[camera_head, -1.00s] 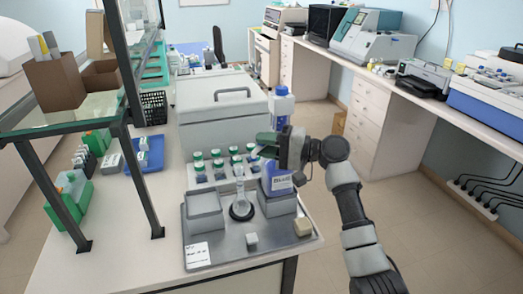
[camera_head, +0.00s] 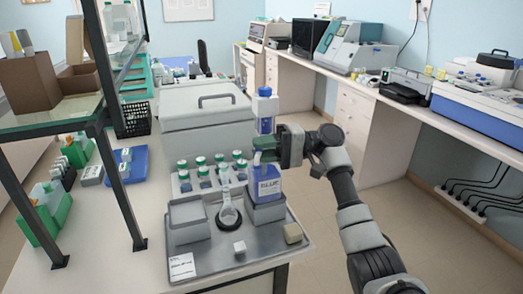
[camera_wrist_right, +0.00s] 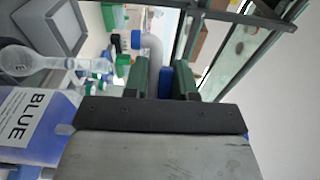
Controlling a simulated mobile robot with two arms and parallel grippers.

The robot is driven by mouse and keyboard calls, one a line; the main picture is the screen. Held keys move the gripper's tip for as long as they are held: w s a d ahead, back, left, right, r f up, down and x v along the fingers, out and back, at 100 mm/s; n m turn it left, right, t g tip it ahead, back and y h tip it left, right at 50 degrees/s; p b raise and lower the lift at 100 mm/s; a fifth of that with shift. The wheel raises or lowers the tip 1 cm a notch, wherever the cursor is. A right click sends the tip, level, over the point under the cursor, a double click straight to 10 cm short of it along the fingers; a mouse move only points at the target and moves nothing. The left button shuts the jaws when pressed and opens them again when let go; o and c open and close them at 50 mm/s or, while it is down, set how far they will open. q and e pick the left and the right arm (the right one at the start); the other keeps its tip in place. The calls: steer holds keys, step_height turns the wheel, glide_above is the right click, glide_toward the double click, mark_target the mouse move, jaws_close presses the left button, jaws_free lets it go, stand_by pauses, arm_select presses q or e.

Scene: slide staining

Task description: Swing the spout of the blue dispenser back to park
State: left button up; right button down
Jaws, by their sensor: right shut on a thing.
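The blue dispenser (camera_head: 267,187) is a bottle of blue liquid with a BLUE label, standing upright on the grey tray (camera_head: 205,256). Its label and body also show at the left of the wrist view (camera_wrist_right: 38,112). My right gripper (camera_head: 262,151) is level with the dispenser's upper part, its green fingers in front of the neck. In the wrist view its fingers (camera_wrist_right: 163,82) are shut on a blue part (camera_wrist_right: 166,84) of the dispenser. A pale bent tube with a blue end (camera_wrist_right: 152,48), apparently the spout, shows just beyond the fingers. My left gripper is not in view.
A glass flask (camera_head: 226,190) stands in a black ring beside the dispenser. A grey open box (camera_head: 188,229), a white cube (camera_head: 239,247) and a beige block (camera_head: 293,233) are on the tray. Several green-capped bottles (camera_head: 201,172) stand behind. A glass shelf (camera_head: 50,121) rises at left.

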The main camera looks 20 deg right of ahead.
steer(key=c, duration=0.9)
jaws_free()
steer(key=s+d+b, duration=0.1)
steer(key=d+b, duration=0.1)
steer(key=d, duration=0.8)
steer(key=shift+s+d+b, duration=0.3)
steer(key=shift+d+b, duration=0.05)
steer(key=shift+b, duration=0.05)
